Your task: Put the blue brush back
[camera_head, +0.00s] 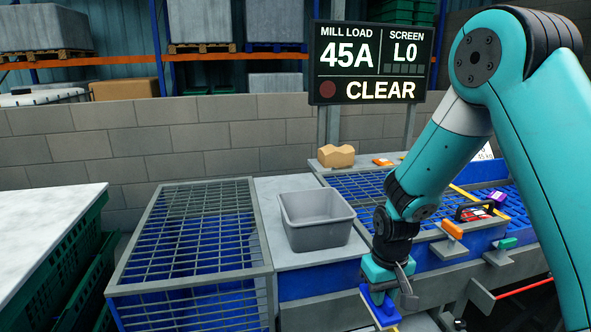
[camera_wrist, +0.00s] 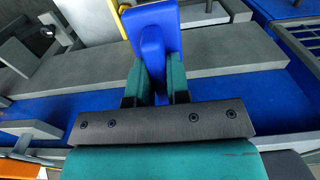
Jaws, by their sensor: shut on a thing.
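My gripper (camera_head: 382,288) is low at the front edge of the work line, right of and below the grey bin. Its fingers are closed on the blue brush (camera_head: 383,309), whose blue body hangs below the gripper. In the wrist view, the blue brush (camera_wrist: 152,42) shows as a smooth blue block between the two green fingers (camera_wrist: 157,84). The brush's bristles cannot be made out. A thin yellow strip shows beside the brush, and I cannot tell whether it belongs to it.
A grey bin (camera_head: 318,222) stands on the counter beside a blue-floored grate (camera_head: 190,240). An orange-handled item (camera_head: 452,229) and a green one (camera_head: 507,243) sit on grey ledges at the front right. A red-and-black item (camera_head: 474,213) and a purple item (camera_head: 497,198) lie behind.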

